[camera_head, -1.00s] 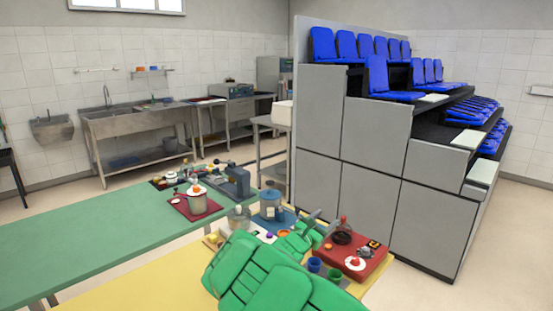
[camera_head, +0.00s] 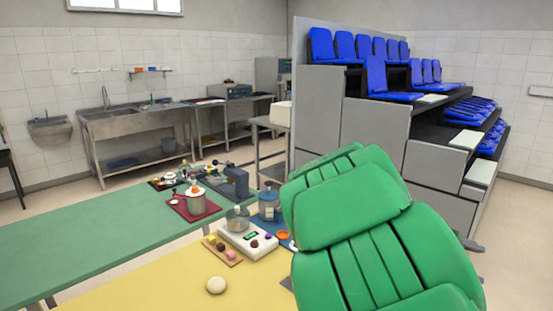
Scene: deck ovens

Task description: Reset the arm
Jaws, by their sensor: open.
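My green arm (camera_head: 375,245) is raised in the right half of the head view, large and close to the camera. It stands in front of the table's right end and the lower part of the seating stand. The rest of the gripper is hidden behind the arm. It is open, and I see nothing held in it.
A yellow table (camera_head: 190,283) holds a pale ball (camera_head: 216,285), a white scale (camera_head: 250,238) and a small board (camera_head: 222,250). A green table (camera_head: 90,235) adjoins it, with a pot (camera_head: 196,202) on a red tray. A stand with blue seats (camera_head: 375,150) rises behind my arm.

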